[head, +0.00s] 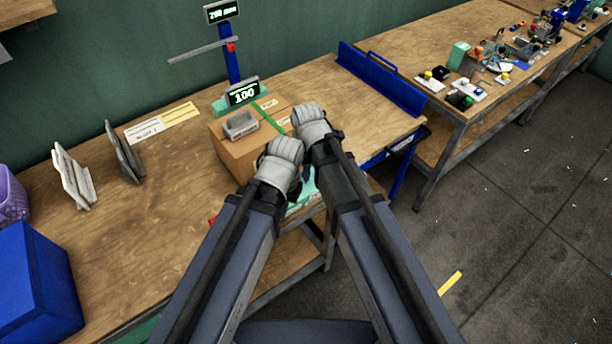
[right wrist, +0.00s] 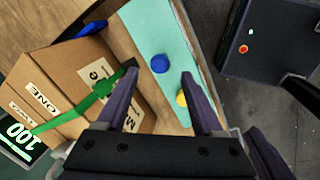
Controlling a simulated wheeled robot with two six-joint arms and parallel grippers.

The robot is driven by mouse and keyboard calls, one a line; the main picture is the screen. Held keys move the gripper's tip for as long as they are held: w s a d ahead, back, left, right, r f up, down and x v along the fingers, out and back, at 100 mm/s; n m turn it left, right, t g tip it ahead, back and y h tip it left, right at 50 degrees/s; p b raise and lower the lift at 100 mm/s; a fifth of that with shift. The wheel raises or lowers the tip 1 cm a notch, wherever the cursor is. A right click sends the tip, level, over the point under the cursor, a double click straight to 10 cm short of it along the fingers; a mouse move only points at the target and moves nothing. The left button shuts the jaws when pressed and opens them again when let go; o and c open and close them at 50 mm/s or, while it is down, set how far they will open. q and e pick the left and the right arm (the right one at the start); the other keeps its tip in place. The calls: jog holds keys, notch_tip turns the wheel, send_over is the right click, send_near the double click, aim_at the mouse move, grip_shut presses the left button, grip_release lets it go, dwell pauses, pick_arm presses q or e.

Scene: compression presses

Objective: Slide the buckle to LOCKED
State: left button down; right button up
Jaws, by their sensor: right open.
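A cardboard box (head: 243,150) sits on the wooden bench with a green strap (head: 268,117) across its top. In the right wrist view the strap (right wrist: 62,122) runs over the box (right wrist: 40,80) to a small green piece (right wrist: 104,88), which looks like the buckle. No LOCKED marking is readable. My right gripper (right wrist: 160,73) is open, with one finger over the box beside the strap's end and the other over the teal panel. In the head view my right gripper (head: 311,125) is at the box's right side. My left gripper (head: 281,165) is at its front; its fingers are hidden.
A grey block (head: 240,124) lies on the box. A display reading 100 (head: 243,93) stands behind. The teal panel (right wrist: 142,25) carries a blue knob (right wrist: 160,63) and a yellow knob (right wrist: 182,98). A blue bin (head: 40,280) stands left.

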jog(key=f+b, duration=0.1)
jog(key=f, duration=0.1)
jog(key=w+f+b, duration=0.1)
jog(key=f+b, duration=0.1)
jog(key=shift+f, duration=0.25)
grip_shut()
dwell(0.4)
dwell(0.9)
